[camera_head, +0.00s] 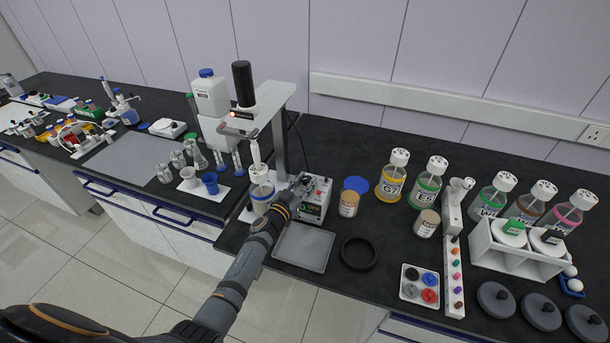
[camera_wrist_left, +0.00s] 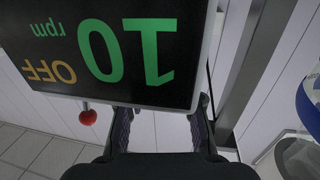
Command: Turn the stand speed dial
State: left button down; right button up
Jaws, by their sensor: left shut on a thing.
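The stand's white control box (camera_head: 316,205) sits at the foot of the upright column, with a dark front panel partly behind my arm. My left gripper (camera_head: 299,184) is at the top of this box. In the left wrist view its two fingers (camera_wrist_left: 161,115) stand apart, with their tips at the lower edge of the display (camera_wrist_left: 110,45). The display appears upside down and reads 10 rpm and OFF. The gripper is shut on the stand speed dial, which the display and fingers hide. A red-tipped switch (camera_wrist_left: 88,117) is beside the fingers. My right gripper is not in view.
A reactor bottle (camera_head: 262,188) stands left of the box, under the stirrer motor (camera_head: 242,85). A grey tray (camera_head: 303,247) and a black ring (camera_head: 358,254) lie in front. A brown-labelled jar (camera_head: 349,204) and a blue disc (camera_head: 356,185) are at the right.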

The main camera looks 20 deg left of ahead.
pick_arm(q)
jog(key=shift+a+r+m+h+p, duration=0.2)
jog(key=shift+r+m+h+p, duration=0.25)
jog(key=shift+h, duration=0.35)
jog(key=shift+f+m+g+h+p, duration=0.3)
jog(key=shift+f+m+g+h, duration=0.15)
jog(key=shift+m+g+h, duration=0.5)
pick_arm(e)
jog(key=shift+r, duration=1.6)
pick_arm(q)
jog(key=shift+t, duration=0.25)
jog(key=c, duration=1)
grip_release()
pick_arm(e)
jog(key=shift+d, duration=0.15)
pick_arm(q)
jog(key=shift+s+a, duration=0.1)
jog(key=shift+s, duration=0.05)
jog(key=v, duration=1.1)
jog(key=shift+s+a, duration=0.15)
jog(key=shift+s, duration=0.05)
